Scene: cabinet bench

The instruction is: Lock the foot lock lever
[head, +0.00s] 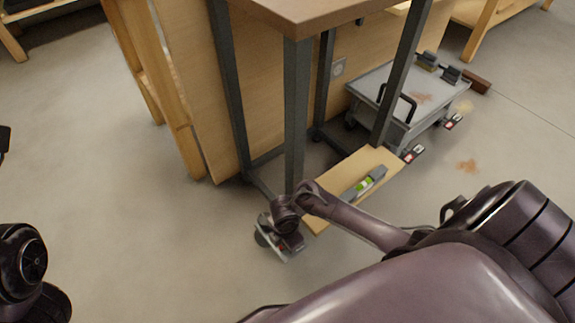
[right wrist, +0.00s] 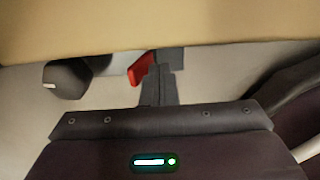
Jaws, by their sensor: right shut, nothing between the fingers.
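The red foot lock lever (right wrist: 140,68) shows in the right wrist view, tilted, just left of my right fingertips (right wrist: 160,72). The fingers are shut together with nothing between them. They overlap the lever's right edge in the picture; I cannot tell whether they touch it. A dark round wheel (right wrist: 70,79) is to the lever's left. In the head view my right gripper (head: 291,240) reaches down to the caster (head: 262,234) at the near foot of the bench frame and hides most of it, including the lever. My left gripper's fingers are not in view.
A wooden shelf board (head: 330,212) with a green-marked level (head: 364,183) lies low beside my right forearm. Metal bench legs (head: 294,120) rise close behind the gripper. A grey cart (head: 375,88) with red-marked casters stands at the back right. The floor to the left is clear.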

